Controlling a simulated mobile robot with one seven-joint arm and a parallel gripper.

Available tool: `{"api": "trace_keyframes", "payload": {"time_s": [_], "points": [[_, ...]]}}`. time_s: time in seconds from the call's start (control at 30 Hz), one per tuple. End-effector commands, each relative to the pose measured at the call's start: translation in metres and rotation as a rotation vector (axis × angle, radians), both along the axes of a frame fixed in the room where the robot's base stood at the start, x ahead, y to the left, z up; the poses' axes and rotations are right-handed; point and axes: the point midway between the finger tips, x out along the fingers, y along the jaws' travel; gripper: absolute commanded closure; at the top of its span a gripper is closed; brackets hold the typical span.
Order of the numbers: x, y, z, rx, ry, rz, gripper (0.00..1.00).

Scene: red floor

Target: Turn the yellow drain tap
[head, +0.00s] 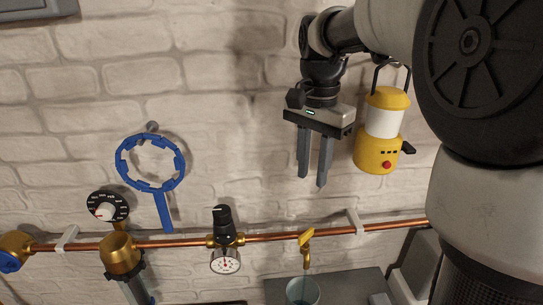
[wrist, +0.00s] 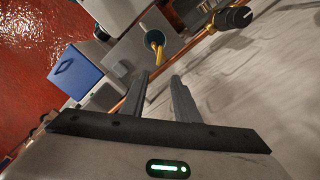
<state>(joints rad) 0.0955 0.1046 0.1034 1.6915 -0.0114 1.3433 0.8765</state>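The yellow drain tap (head: 306,238) sits on the copper pipe (head: 270,237) that runs along the brick wall, low in the head view. A yellow handle or spout of it also shows in the wrist view (wrist: 155,38), beyond my fingertips. My gripper (head: 311,180) hangs above the tap, in front of the wall, with its fingers pointing down. Its two fingers are apart with nothing between them, as the wrist view (wrist: 160,76) also shows. The gripper is clear of the tap and the pipe.
A grey-green cup (head: 303,291) stands below the tap. A yellow lantern (head: 378,155) hangs close to the right of my gripper. A black-knobbed valve with a gauge (head: 225,261) and a blue ring wrench (head: 167,207) are to the left. A blue box (wrist: 76,72) is left in the wrist view.

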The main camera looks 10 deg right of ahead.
Motion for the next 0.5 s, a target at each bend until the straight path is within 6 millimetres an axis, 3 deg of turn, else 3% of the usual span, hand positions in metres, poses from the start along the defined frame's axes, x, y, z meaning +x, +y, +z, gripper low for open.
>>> {"api": "trace_keyframes", "payload": {"time_s": [0.17, 0.5], "points": [[0.001, 0.000, -0.016, 0.001, 0.007, -0.009, 0.72], [-0.001, 0.000, -0.088, 0.001, 0.010, -0.006, 0.72]]}}
